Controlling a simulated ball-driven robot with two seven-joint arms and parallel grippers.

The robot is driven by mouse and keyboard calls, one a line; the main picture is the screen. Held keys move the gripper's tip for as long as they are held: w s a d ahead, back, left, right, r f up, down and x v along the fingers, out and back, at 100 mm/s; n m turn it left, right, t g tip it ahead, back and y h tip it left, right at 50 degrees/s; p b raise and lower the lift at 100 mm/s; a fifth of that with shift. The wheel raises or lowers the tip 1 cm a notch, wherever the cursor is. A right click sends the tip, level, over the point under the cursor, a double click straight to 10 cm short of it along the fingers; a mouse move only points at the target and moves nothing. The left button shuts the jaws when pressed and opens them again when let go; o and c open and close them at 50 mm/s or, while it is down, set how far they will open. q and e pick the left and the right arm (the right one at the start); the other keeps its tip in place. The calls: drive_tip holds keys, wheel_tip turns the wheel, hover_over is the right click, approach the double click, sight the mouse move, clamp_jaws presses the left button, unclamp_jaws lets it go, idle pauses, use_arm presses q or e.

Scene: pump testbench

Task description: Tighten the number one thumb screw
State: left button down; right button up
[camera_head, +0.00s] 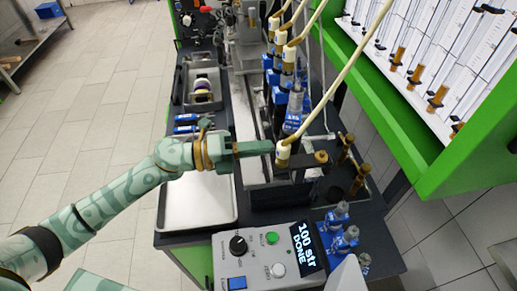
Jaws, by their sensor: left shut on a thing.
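My left gripper (266,149) comes in from the left. Its green fingers are shut at the near end of the row of pump units, right beside a cream fitting (283,154) with a cream tube. The fingers hide most of what they hold; from its place it looks like the thumb screw of the nearest unit. I cannot read a number on it. A dark clamp bar with a brass-coloured knob (320,157) sticks out to the right of the fitting. My right gripper is not in view.
A control box (268,256) in front shows "100 str DONE". A silver tray (172,212) lies under my left arm. Small blue-labelled bottles (340,213) stand at the right, near brass fittings (360,178). A green-framed rack (409,130) with glass tubes borders the right side.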

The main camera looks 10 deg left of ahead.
use_arm(q)
drive_tip(key=shift+f, duration=0.1)
idle(0.4)
drive_tip(key=c, duration=1.3)
unclamp_jaws()
drive_tip(key=b+v, duration=0.2)
drive_tip(key=v, duration=1.4)
drive_tip(key=shift+a, duration=0.2)
drive_tip(key=shift+s, duration=0.15)
